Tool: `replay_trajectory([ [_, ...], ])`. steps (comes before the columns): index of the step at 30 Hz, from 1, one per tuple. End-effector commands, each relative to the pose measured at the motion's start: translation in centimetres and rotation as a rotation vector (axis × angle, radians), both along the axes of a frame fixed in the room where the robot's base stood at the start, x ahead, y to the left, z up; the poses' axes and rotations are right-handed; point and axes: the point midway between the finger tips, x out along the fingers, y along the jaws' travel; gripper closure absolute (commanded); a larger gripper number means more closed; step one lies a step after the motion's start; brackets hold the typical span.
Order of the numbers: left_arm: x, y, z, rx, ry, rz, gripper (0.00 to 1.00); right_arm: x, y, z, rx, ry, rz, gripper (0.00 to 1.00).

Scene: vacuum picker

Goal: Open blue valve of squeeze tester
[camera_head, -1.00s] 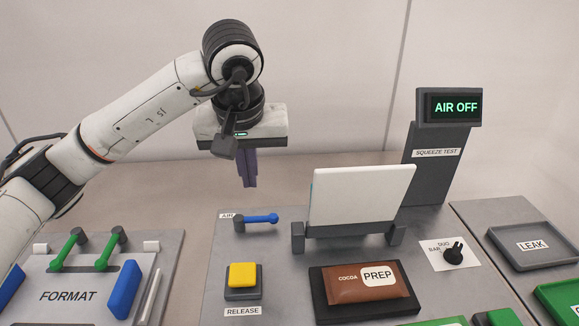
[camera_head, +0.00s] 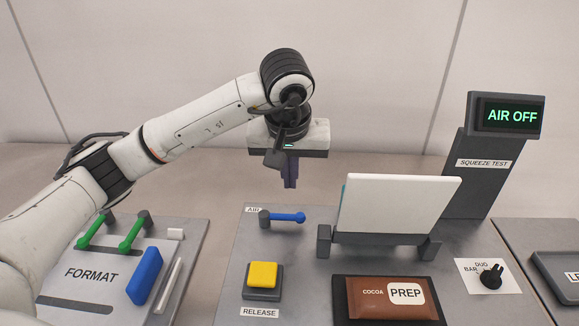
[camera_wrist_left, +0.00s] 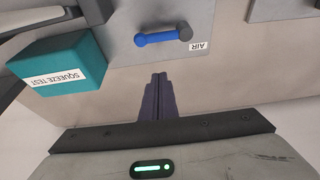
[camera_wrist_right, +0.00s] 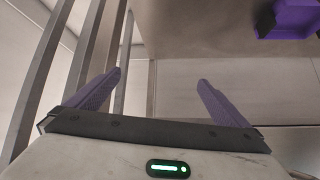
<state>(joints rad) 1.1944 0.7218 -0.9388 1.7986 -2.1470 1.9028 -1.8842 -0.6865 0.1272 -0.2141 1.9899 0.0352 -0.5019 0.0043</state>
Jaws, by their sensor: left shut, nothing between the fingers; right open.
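The blue valve (camera_head: 288,217) is a blue lever on a grey pivot beside the AIR label, on the squeeze tester's grey plate. Its lever points right in the head view. It also shows at the top of the left wrist view (camera_wrist_left: 155,39). The display (camera_head: 513,116) on the tester's post reads AIR OFF. My left gripper (camera_head: 290,186) points down above and behind the valve, apart from it. Its purple fingers are together and empty, as the left wrist view shows (camera_wrist_left: 158,78). My right gripper (camera_wrist_right: 160,80) is open and empty, away from the tester and out of the head view.
A white plate (camera_head: 398,205) stands upright right of the valve. A yellow RELEASE button (camera_head: 262,275) and a brown cocoa pack (camera_head: 390,300) are in front. The FORMAT panel (camera_head: 90,274) with green levers is at left. A teal SQUEEZE TEST block (camera_wrist_left: 60,68) shows in the left wrist view.

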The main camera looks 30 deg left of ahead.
Motion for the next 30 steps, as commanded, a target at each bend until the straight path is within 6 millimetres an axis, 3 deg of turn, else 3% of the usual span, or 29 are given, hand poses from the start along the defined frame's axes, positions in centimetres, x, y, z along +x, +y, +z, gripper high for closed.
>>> replay_trajectory([
  [5,1.1,0.6,-3.8,0.0,0.005,0.0,1.0,0.4,0.0,0.3,0.001,-0.011,0.001,0.0],
  [10,-1.2,-0.6,-3.9,0.0,0.001,-0.004,1.0,0.4,0.0,0.8,0.002,-0.011,0.0,0.0],
  [15,-2.3,-1.1,-4.1,0.0,0.0,-0.001,1.0,0.3,0.0,0.6,0.002,-0.008,-0.002,0.0],
  [30,-2.1,-1.5,-4.2,0.0,0.0,-0.016,1.0,-0.1,-0.1,0.1,0.0,0.002,-0.003,0.0],
])
